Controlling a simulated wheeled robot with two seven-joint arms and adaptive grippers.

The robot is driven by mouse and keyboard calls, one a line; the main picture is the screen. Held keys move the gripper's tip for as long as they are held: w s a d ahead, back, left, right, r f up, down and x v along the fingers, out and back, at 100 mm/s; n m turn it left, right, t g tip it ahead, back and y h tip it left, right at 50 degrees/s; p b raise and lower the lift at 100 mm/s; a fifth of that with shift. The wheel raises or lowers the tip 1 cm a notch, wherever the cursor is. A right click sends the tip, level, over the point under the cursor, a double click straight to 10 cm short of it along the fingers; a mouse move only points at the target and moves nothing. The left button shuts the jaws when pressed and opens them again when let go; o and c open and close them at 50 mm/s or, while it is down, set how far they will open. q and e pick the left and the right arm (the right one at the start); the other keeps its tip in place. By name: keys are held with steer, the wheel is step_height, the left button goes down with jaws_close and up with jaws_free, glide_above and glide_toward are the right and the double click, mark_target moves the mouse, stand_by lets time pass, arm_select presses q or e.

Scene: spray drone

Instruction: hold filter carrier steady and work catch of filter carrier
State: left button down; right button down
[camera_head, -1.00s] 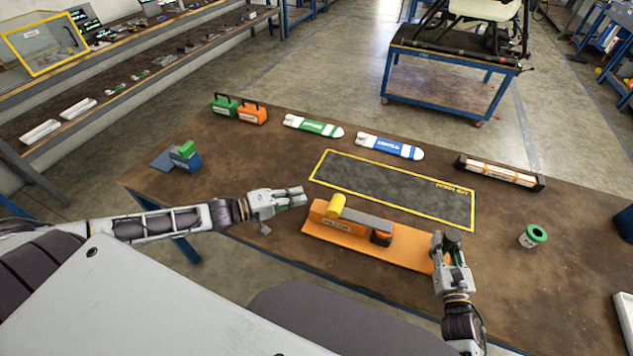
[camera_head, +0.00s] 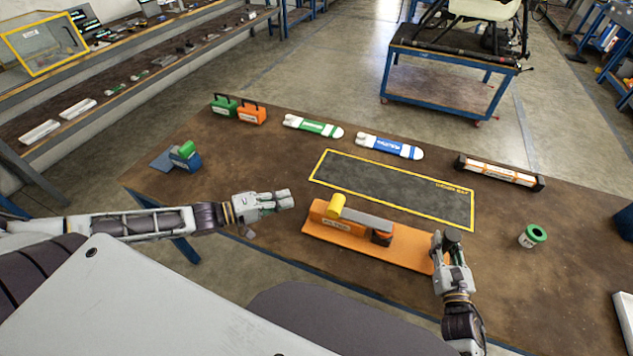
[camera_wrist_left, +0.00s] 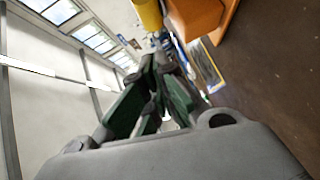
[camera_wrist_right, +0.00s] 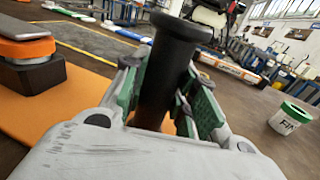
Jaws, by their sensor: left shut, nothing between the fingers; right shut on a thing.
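The filter carrier (camera_head: 375,246) is an orange plate on the brown table. On it stand an orange block, a yellow cylinder (camera_head: 336,204), a grey bar (camera_head: 366,220) and a dark block with an orange top (camera_head: 381,238). A black upright post (camera_wrist_right: 172,65) rises near its right end. My right gripper (camera_head: 447,248) is shut on this post, whose round top shows above the fingers. My left gripper (camera_head: 284,202) is shut and empty, left of the carrier and apart from it. The yellow cylinder also shows at the top of the left wrist view (camera_wrist_left: 149,14).
A yellow-framed dark mat (camera_head: 395,188) lies behind the carrier. Farther back are green and blue white-tipped cartridges, small cases and an orange-white tube (camera_head: 500,173). A green-lidded tin (camera_head: 532,237) stands right. A blue stand with a green part (camera_head: 186,155) is at the left.

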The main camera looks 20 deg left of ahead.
arm_select(q)
steer(key=shift+v, duration=1.05)
steer(key=shift+s+a, duration=0.15)
arm_select(e)
steer(key=c, duration=1.1)
jaws_free()
steer(key=shift+o, duration=0.2)
steer(key=shift+s, duration=0.2)
steer(key=shift+v, duration=5.8)
steer(key=shift+s+d, duration=0.1)
